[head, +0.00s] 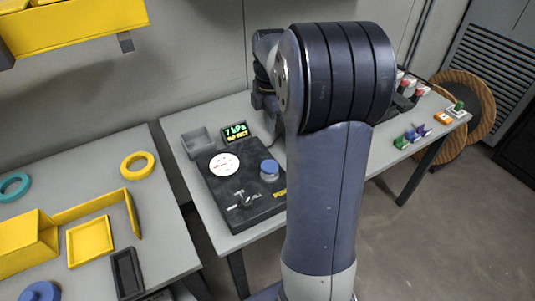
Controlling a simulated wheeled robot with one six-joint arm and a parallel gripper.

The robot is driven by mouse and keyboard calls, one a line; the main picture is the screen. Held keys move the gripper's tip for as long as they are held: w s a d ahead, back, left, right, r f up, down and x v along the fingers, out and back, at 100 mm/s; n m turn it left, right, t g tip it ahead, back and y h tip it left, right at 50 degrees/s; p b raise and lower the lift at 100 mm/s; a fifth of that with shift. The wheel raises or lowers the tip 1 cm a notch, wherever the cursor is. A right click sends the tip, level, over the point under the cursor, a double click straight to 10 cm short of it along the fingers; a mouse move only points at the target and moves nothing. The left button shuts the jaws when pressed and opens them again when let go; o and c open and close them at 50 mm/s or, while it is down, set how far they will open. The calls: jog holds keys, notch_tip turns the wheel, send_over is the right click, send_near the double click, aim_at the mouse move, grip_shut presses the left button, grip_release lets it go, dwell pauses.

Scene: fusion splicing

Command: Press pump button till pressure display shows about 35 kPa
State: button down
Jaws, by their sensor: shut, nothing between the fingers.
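The pump panel (215,193) is a dark box on the grey bench in the head view. A round blue button (269,168) stands at its right, beside partly hidden yellow lettering. A white dial gauge (224,164) sits at its upper left, and a small lever (241,198) sits nearer the front. The pressure display (236,131) stands behind the panel. It reads about 7 kPa in green, above a yellow line too small to read surely. My arm covers the space right of the button. My gripper is hidden behind the arm.
A grey open tray (197,142) sits left of the display. The left table holds a yellow ring (137,166), a teal ring (14,186) and a yellow tray (90,243). Small coloured parts and a cable reel (470,100) are at far right. A gap separates the benches.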

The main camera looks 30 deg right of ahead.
aim_at(269, 165)
jog(key=shift+w+r+n, duration=0.1)
jog(key=shift+n, duration=0.3)
notch_tip(269, 165, down, 14)
jog(key=shift+p, duration=0.55)
notch_tip(269, 165, down, 3)
jog(key=shift+b, duration=1.1)
jog(key=shift+s, duration=0.2)
jog(key=shift+a, duration=0.1)
